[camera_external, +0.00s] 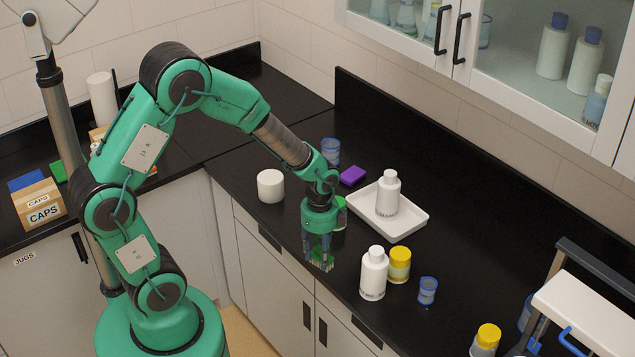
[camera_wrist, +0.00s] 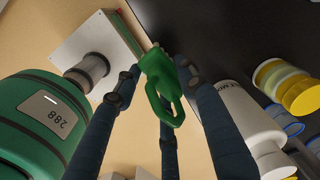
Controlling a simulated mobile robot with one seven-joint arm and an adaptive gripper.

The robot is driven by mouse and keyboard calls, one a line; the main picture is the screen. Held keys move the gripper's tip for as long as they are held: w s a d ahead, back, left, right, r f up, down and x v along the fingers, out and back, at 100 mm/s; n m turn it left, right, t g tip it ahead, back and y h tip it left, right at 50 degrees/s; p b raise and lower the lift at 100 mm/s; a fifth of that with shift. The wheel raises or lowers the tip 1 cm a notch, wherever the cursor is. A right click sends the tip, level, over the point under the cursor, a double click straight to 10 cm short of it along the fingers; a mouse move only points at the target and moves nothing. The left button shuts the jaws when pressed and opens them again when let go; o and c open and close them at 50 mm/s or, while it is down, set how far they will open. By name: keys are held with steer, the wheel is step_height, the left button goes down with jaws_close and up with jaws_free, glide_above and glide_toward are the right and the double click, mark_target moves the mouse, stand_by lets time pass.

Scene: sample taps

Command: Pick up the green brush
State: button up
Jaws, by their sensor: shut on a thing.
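The green brush (camera_wrist: 158,72) shows in the wrist view between the fingers of my gripper (camera_wrist: 160,82), with its looped green handle toward the camera. My gripper is shut on it. In the outside view my gripper (camera_external: 319,255) points down near the front edge of the black counter (camera_external: 350,331), left of the white bottle. Only a little green shows between the fingers there, and the brush's far end is hard to make out. I cannot tell whether the brush touches the counter.
A white bottle (camera_external: 373,273), a yellow-lidded jar (camera_external: 399,265) and a blue beaker (camera_external: 428,291) stand to the right. Behind are a white tray (camera_external: 408,226) holding a bottle, a purple block (camera_external: 352,176) and a white cylinder (camera_external: 271,186). A green-topped thing (camera_external: 341,211) is partly hidden.

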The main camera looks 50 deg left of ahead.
steer(key=s, duration=0.4)
steer(key=shift+s+a+r, duration=0.1)
steer(key=shift+s+r, duration=0.1)
steer(key=shift+s, duration=0.15)
